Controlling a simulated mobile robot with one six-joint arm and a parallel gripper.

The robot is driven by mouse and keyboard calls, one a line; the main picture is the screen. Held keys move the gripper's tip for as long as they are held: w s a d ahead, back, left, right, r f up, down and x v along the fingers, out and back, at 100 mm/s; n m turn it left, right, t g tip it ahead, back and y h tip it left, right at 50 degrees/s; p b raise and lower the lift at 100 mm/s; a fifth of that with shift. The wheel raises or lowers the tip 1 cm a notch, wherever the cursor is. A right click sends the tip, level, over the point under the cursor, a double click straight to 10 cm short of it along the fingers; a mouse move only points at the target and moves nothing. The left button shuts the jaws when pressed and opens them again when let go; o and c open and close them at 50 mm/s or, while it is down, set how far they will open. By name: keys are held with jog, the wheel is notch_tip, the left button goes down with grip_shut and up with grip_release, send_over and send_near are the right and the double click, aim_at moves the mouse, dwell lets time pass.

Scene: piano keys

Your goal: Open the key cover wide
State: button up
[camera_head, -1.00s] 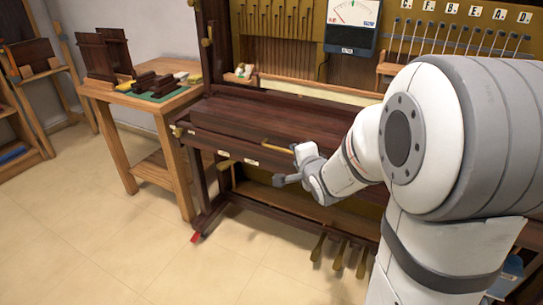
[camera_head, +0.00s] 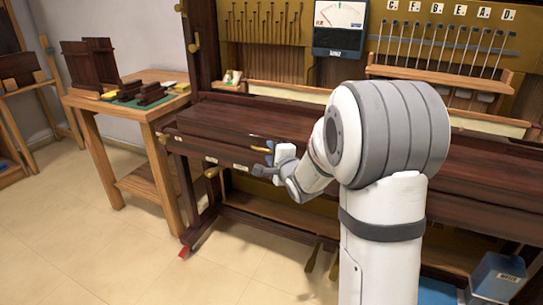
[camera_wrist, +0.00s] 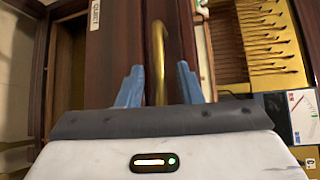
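The key cover (camera_head: 235,122) is a long dark wooden panel across the front of the piano, lying closed in the head view. A brass bar handle (camera_wrist: 158,55) stands out at its front edge; its end also shows in the head view (camera_head: 261,149). My gripper (camera_head: 268,160) is at the cover's front edge. In the wrist view my gripper (camera_wrist: 159,84) is open, with one blue finger on each side of the handle and a gap to both. The handle's lower end is hidden behind the gripper body. I cannot tell whether anything touches.
A wooden side table (camera_head: 150,112) with dark blocks stands left of the piano. A meter (camera_head: 340,27) and a tool rack (camera_head: 440,68) are above the cover. A blue-grey box (camera_head: 497,277) is at the lower right. The floor (camera_head: 110,255) at front left is clear.

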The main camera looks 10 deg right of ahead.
jog(key=shift+c, duration=0.4)
grip_shut()
jog(key=shift+a, duration=0.15)
jog(key=shift+r, duration=0.15)
